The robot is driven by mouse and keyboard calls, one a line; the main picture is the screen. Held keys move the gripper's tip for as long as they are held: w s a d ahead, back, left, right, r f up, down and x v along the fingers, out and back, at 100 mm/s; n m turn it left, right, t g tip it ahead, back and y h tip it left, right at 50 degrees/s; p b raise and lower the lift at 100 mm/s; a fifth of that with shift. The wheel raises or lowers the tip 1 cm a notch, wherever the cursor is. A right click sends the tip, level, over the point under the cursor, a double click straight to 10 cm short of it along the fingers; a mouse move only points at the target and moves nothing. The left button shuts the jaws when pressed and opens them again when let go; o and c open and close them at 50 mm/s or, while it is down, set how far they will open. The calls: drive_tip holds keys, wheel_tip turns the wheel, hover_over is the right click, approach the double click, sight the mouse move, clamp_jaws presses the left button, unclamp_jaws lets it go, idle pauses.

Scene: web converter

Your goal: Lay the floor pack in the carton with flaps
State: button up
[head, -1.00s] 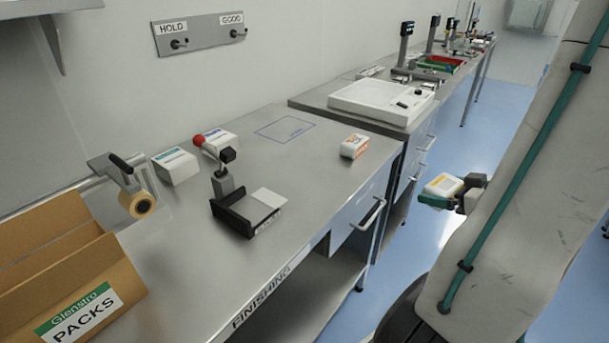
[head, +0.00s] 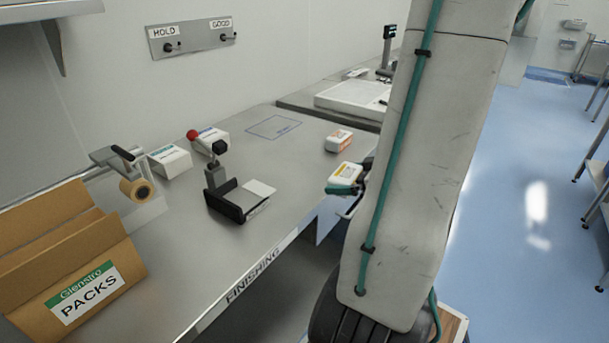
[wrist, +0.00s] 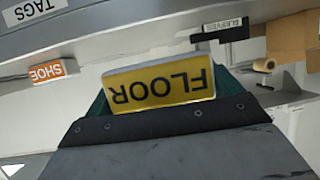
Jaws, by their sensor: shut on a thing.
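The floor pack (wrist: 160,88), white with a yellow FLOOR label, is held in my gripper (wrist: 165,105) in the wrist view. In the head view the pack (head: 346,171) shows beside my gripper's green finger (head: 341,190), at the front edge of the finishing bench; my arm hides the rest of the gripper. The carton with flaps (head: 88,255), brown with a Glenstro PACKS label, stands at the left end of the bench with its flaps up. It is well apart from the pack. Its inside is mostly hidden. Part of a carton also shows in the wrist view (wrist: 290,38).
A tape dispenser (head: 135,188) stands behind the carton. A black lever device (head: 230,199) stands mid-bench, between pack and carton. An orange-marked pack (head: 339,139) lies near the right end. The front bench surface is clear.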

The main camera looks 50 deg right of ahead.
drive_tip(key=shift+w, duration=0.1)
hover_over(309, 174)
drive_tip(key=s, duration=0.2)
drive_tip(key=shift+a+f, duration=0.3)
drive_tip(key=shift+f, duration=0.35)
drive_tip(key=w, duration=0.2)
drive_tip(key=shift+w+d+f, duration=0.25)
drive_tip(key=shift+w+d, duration=0.05)
drive_tip(key=shift+d, duration=0.05)
drive_tip(key=shift+s+f, duration=0.2)
drive_tip(key=shift+f, duration=1.2)
drive_tip(key=shift+f, duration=0.15)
drive_tip(key=o, duration=0.8)
drive_tip(key=shift+c, duration=0.2)
